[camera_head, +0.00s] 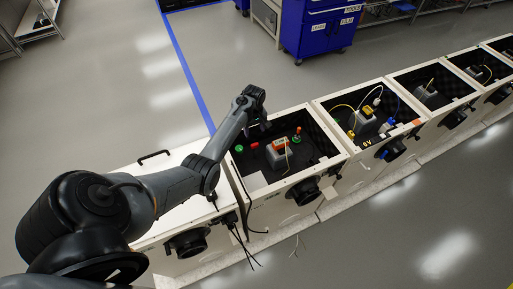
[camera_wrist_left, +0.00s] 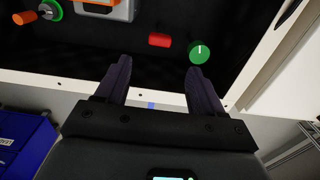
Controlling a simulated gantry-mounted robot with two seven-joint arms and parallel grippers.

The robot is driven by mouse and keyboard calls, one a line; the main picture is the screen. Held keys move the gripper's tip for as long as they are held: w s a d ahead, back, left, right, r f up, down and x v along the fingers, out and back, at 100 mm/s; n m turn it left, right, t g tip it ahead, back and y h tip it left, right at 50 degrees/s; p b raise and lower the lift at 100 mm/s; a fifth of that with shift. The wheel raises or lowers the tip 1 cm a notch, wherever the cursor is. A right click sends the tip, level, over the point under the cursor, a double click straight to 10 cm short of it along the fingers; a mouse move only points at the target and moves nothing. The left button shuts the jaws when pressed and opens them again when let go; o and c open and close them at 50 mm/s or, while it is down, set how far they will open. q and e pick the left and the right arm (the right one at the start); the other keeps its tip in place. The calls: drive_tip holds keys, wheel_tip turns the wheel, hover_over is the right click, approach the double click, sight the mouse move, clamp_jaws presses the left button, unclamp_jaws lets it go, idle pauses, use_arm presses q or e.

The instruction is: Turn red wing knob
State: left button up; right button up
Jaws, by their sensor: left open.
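The open cabinet holds two red parts, and I cannot tell for sure which is the wing knob. In the left wrist view a red bar with a metal middle (camera_wrist_left: 27,18) sits at the top left on a green ring (camera_wrist_left: 58,10); it also shows in the head view (camera_head: 297,138). A plain red block (camera_wrist_left: 159,40) lies just beyond my fingers, beside a round green knob with a white line (camera_wrist_left: 199,51). My left gripper (camera_wrist_left: 158,68) is open and empty, its dark fingers apart over the cabinet's near wall in that view. My right gripper is not in view.
An orange-and-grey device (camera_head: 280,153) stands inside the cabinet. The cabinet's white rim (camera_head: 333,133) surrounds it. More open cabinets stand in a row to the right, and a closed white one is at the left. A blue cart (camera_head: 318,30) stands on the floor behind.

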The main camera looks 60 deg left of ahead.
sight(255, 144)
use_arm(q)
wheel_tip(255, 144, down, 10)
drive_tip(key=b, duration=0.3)
drive_tip(key=shift+f+b, duration=0.25)
drive_tip(key=shift+b, duration=0.05)
drive_tip(key=c, duration=1.1)
drive_tip(key=shift+o, duration=0.2)
